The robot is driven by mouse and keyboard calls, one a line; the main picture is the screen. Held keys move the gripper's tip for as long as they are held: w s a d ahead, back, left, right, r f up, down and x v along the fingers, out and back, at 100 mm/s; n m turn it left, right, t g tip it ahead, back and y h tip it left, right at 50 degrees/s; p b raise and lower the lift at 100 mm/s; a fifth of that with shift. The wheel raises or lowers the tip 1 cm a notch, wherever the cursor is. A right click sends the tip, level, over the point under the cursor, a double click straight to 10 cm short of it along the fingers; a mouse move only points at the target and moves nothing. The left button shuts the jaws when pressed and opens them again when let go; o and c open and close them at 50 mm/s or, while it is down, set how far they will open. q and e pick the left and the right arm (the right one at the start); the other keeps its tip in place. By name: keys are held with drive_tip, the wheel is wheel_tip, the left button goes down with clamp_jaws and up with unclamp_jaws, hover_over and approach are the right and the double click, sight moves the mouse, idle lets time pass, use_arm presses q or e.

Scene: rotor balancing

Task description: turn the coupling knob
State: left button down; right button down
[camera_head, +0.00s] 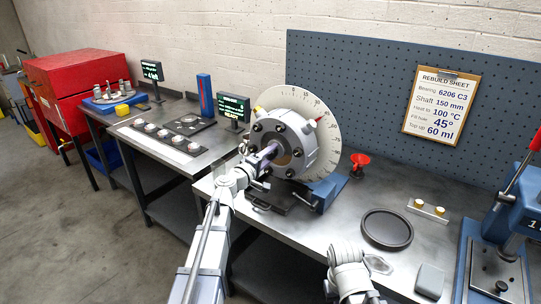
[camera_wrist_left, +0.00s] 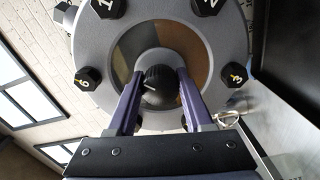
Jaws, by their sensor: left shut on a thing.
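The rotor (camera_head: 298,140) is a grey metal disc with black bolts round its face, mounted in front of a large white degree dial (camera_head: 328,128) on the bench. In the left wrist view the coupling knob (camera_wrist_left: 160,84), black and round with a white pointer line, sits at the centre of the rotor face (camera_wrist_left: 222,50). My left gripper (camera_head: 267,155) reaches the rotor's centre, and its two purple fingers (camera_wrist_left: 160,92) are shut on the knob from both sides. In the head view the knob is hidden. Part of my right arm shows at the bottom, without visible fingers.
A blue press (camera_head: 500,240) is at the far right. A side bench (camera_head: 160,150) with small screens lies left.

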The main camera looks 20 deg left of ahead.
idle(0.3)
use_arm(q)
drive_tip(key=shift+c, duration=1.4)
unclamp_jaws()
drive_tip(key=v, duration=0.7)
drive_tip(key=shift+s, duration=0.4)
drive_tip(key=shift+a, duration=0.1)
